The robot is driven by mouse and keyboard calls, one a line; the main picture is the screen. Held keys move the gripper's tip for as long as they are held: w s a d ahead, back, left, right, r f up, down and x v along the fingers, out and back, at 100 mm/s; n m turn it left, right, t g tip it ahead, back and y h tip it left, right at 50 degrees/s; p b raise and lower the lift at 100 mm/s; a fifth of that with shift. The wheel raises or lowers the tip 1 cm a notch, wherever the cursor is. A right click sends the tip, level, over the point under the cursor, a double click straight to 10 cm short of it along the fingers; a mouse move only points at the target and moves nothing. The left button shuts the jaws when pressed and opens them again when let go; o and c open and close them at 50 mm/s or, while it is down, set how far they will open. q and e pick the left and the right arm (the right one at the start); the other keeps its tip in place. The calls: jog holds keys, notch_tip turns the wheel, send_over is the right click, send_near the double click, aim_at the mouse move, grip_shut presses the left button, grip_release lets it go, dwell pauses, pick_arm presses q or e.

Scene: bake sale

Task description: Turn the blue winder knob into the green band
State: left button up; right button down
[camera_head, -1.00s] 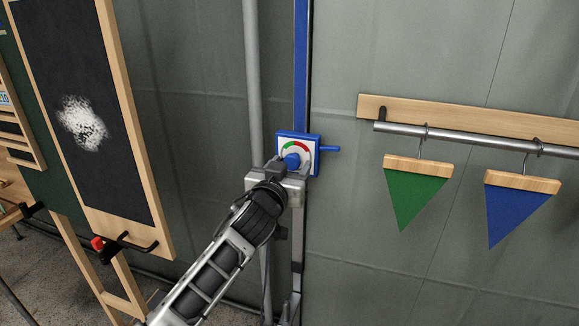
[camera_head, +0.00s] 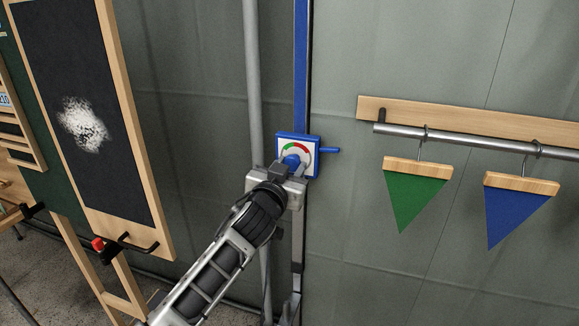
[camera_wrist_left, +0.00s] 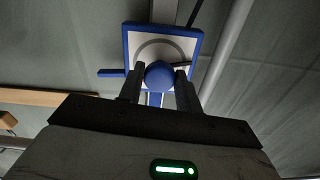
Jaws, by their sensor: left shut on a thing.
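The blue winder knob (camera_head: 291,161) sits at the lower middle of a white dial plate with a blue frame (camera_head: 312,158). A red and green arc curves above it, with the green band (camera_head: 290,148) on the left and top and red on the right. My left gripper (camera_head: 286,167) reaches up from below and is shut on the knob. In the left wrist view the knob (camera_wrist_left: 159,74) lies between the two fingers of the gripper (camera_wrist_left: 160,88). The pointer and the arc's colours cannot be made out there. My right gripper is not in view.
A blue handle (camera_head: 330,150) sticks out right of the dial. A grey pipe (camera_head: 253,80) runs upright to its left. A chalkboard (camera_head: 85,110) stands at the left. Green (camera_head: 412,198) and blue (camera_head: 518,205) pennants hang from a rail (camera_head: 470,138) at the right.

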pick_arm(q)
jog(key=shift+a+r+m+p, duration=0.1)
jog(key=shift+m+p, duration=1.8)
jog(key=shift+m, duration=5.7)
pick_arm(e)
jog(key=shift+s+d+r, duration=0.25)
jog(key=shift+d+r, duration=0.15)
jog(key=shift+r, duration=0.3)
pick_arm(q)
jog(key=o, duration=1)
jog(key=shift+c, duration=0.2)
